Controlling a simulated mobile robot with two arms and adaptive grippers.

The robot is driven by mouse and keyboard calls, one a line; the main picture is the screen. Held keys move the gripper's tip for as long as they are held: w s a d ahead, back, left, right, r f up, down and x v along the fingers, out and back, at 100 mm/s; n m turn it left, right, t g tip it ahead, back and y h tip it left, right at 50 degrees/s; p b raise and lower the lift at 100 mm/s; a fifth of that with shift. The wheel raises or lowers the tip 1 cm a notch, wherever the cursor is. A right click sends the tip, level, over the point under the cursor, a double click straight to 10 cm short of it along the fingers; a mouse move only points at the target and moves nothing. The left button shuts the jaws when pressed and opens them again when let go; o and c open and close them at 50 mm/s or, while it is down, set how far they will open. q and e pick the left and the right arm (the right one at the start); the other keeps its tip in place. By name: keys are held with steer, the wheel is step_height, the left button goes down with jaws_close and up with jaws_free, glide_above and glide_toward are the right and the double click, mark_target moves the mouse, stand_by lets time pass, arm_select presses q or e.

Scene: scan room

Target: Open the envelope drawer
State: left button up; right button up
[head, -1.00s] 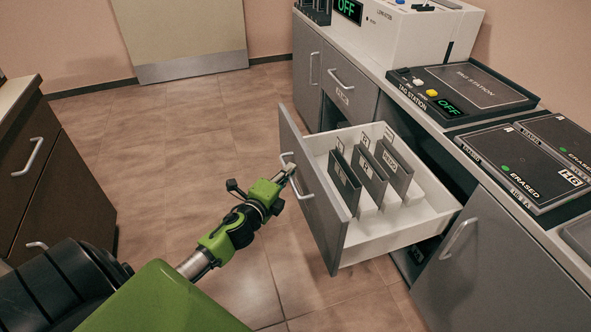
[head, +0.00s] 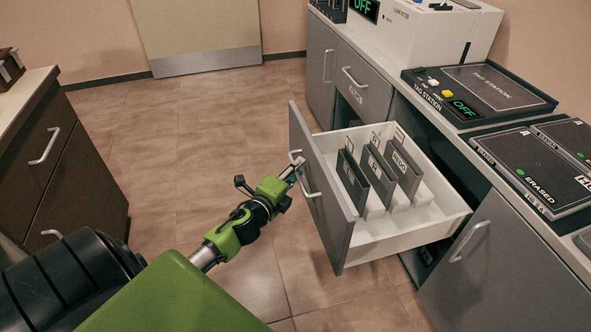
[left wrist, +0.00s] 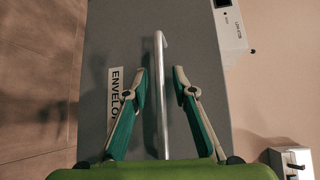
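The envelope drawer (head: 322,190) stands pulled out from the counter, its grey front facing left. Its white inside holds three dark upright cards (head: 378,172). The front bears a label reading "ENVELO…" (left wrist: 114,93) in the left wrist view. Its silver bar handle (head: 310,184) also shows in the left wrist view (left wrist: 160,75). My left gripper (head: 297,168) is at the handle. In the left wrist view, the gripper (left wrist: 159,84) has its fingers apart on both sides of the bar, with gaps visible. My right gripper is not in view.
A counter (head: 400,85) runs along the right with a tag station (head: 480,92) and dark tablets marked "ERASED" (head: 530,165). A closed cabinet (head: 500,270) is beside the drawer. A dark brown cabinet (head: 50,165) stands left. The tiled floor (head: 190,130) between is clear.

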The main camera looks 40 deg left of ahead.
arm_select(q)
steer(key=shift+s, duration=0.4)
steer(key=s+d+r, duration=0.1)
steer(key=s, duration=1)
steer(key=shift+d+r, duration=0.3)
steer(key=shift+r, duration=0.1)
